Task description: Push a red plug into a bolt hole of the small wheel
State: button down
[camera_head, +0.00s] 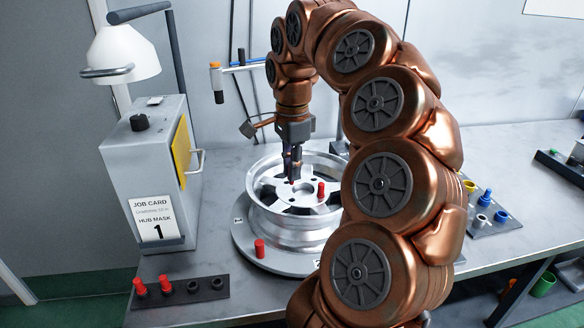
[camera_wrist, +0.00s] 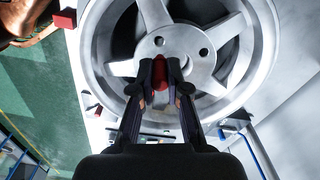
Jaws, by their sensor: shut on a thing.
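The small wheel (camera_head: 262,222) is silver and spoked, lying face up on a round plate. My gripper (camera_head: 292,165) points down over its hub. In the wrist view my gripper (camera_wrist: 160,82) is shut on a red plug (camera_wrist: 160,68), held between the fingertips at the hub (camera_wrist: 180,42). I cannot tell whether the plug's end is in a hole. Two dark bolt holes (camera_wrist: 203,51) (camera_wrist: 159,41) show on the hub; the fingers hide part of it. Another red plug (camera_head: 321,190) stands on the wheel face, to the right of my gripper.
A red plug (camera_head: 259,249) stands on the round plate (camera_head: 243,239) in front of the wheel. A dark rack (camera_head: 180,298) at front left holds two red plugs (camera_head: 139,287) (camera_head: 166,284) and black rings. A grey box (camera_head: 150,170) with a job card stands left. My arm hides the right side.

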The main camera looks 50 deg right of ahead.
jog(key=shift+f+b, duration=1.5)
jog(key=shift+f, duration=0.15)
jog(key=shift+b, duration=1.25)
dwell(0.8)
jog(key=shift+f+b, duration=1.2)
jog(key=shift+f, duration=0.15)
jog(key=c, duration=1.1)
grip_release()
jog(key=shift+r, duration=0.1)
notch_tip(320, 180, up, 3)
jog(key=p, duration=0.2)
jog(key=shift+p, duration=0.35)
jog(key=shift+a+r+p, duration=0.1)
jog(key=shift+p, duration=1.2)
